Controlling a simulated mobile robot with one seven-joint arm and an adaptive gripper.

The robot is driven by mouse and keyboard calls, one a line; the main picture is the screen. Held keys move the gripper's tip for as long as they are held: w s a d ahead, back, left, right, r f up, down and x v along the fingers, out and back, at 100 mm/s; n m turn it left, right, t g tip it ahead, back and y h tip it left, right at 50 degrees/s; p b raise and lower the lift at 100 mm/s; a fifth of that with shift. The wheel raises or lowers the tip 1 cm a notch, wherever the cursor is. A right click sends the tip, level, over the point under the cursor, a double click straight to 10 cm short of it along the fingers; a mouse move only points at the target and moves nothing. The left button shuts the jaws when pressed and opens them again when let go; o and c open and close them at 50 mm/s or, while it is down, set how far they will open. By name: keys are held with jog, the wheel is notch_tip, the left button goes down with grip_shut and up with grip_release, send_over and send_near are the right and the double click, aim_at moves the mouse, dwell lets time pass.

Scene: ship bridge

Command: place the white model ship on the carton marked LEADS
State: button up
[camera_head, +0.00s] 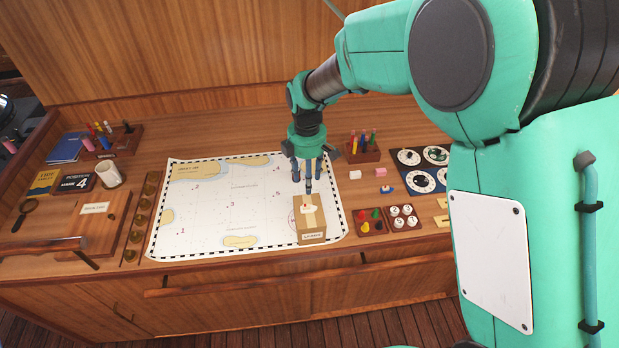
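The tan carton (312,228) stands on the lower right of the chart, with a pale label on its front whose letters are too small to read surely. A small white piece with a red spot (307,208), which looks like the white model ship, is on the carton's top. My gripper (308,189) points down just above and behind this piece. The fingers are small and dark, and I cannot tell whether they are open or touch the piece.
The chart (215,228) covers the desk's middle. Right of it are a pen holder (361,151), a white block (355,174), a pink block (380,172), a blue-and-white piece (387,189), a tray of coloured pegs (371,222) and a dial board (420,168). A mug (108,175) stands left.

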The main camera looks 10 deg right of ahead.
jog(key=shift+r, duration=0.1)
jog(key=s+d+r+m+t, duration=0.1)
jog(key=s+d+r+m, duration=0.25)
jog(key=s+r, duration=0.35)
jog(key=s+d+r+m+t, duration=0.2)
jog(key=s+d+r+m, duration=0.15)
jog(key=r, duration=0.55)
jog(key=s+d+r+m+t, duration=0.1)
jog(key=s+r+m, duration=0.1)
jog(key=s, duration=0.4)
jog(key=s+d+r+m, duration=0.2)
jog(key=s+m, duration=0.3)
jog(key=s, duration=0.2)
jog(key=s+d+r+m+t, duration=0.1)
jog(key=s+d+r+m, duration=0.1)
jog(key=s, duration=0.4)
jog(key=shift+s+d+r+m+t, duration=0.2)
jog(key=shift+s+m+t, duration=0.15)
jog(key=shift+m, duration=0.35)
jog(key=shift+f, duration=0.1)
notch_tip(320, 180, down, 12)
jog(key=b, duration=1.2)
jog(key=shift+f+b, duration=0.25)
jog(key=shift+b, duration=0.05)
